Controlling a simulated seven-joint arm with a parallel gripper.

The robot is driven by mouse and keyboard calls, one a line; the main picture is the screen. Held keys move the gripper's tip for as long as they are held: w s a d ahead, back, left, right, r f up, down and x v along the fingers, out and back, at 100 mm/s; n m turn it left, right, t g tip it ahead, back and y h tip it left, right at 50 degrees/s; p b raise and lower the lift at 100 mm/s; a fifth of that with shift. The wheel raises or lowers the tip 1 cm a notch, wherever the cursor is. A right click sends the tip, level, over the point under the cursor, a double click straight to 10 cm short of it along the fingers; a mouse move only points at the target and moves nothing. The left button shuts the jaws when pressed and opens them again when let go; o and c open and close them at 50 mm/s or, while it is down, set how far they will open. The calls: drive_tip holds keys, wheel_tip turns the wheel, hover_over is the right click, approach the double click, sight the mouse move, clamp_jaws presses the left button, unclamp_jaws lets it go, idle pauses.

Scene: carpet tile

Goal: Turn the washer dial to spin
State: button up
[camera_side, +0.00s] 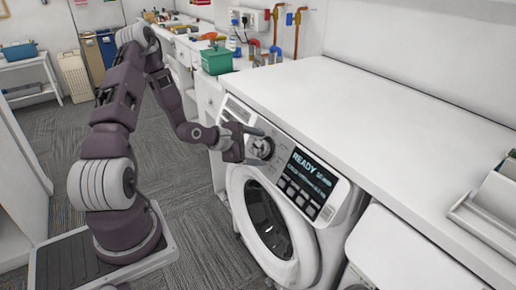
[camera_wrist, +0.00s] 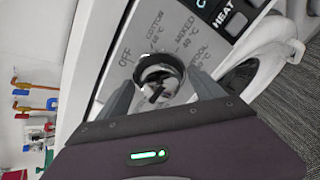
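The washer dial (camera_side: 262,148) is a round silver knob on the front panel of the white washer (camera_side: 240,190), left of its lit screen reading READY. In the wrist view the dial (camera_wrist: 160,80) has a bright rim and a dark pointer or gap at its centre. Printed labels OFF, COTTON, MIXED and WOOL ring it; no spin label is legible. My gripper (camera_side: 254,144) is at the panel. In the wrist view my gripper's (camera_wrist: 163,82) two grey fingers stand wide apart on either side of the dial. Whether they touch it is unclear.
The washer's round door (camera_side: 268,222) is below the panel. A white worktop (camera_side: 370,115) runs above it. A green box (camera_side: 216,61) and copper pipes stand behind. A second machine (camera_side: 400,255) is at right. Carpet floor (camera_side: 190,190) lies open at left.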

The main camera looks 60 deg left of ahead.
drive_tip(key=shift+s, duration=0.1)
drive_tip(key=v, duration=0.7)
drive_tip(key=s+d+r+m+g+y, duration=0.2)
drive_tip(key=d+r+m+g+y, duration=0.3)
drive_tip(key=r+m, duration=0.75)
drive_tip(key=s+d+r+m+h, duration=0.2)
drive_tip(key=s+d+r+m, duration=0.1)
drive_tip(key=s+d+m, duration=0.4)
drive_tip(key=s+d+r+m+g+h, duration=0.1)
drive_tip(key=s+d+r+m+h, duration=0.2)
drive_tip(key=s+d+m, duration=0.4)
drive_tip(key=s+d, duration=0.3)
drive_tip(key=s, duration=0.1)
drive_tip(key=shift+d+r+m, duration=0.2)
drive_tip(key=shift+r+m, duration=0.15)
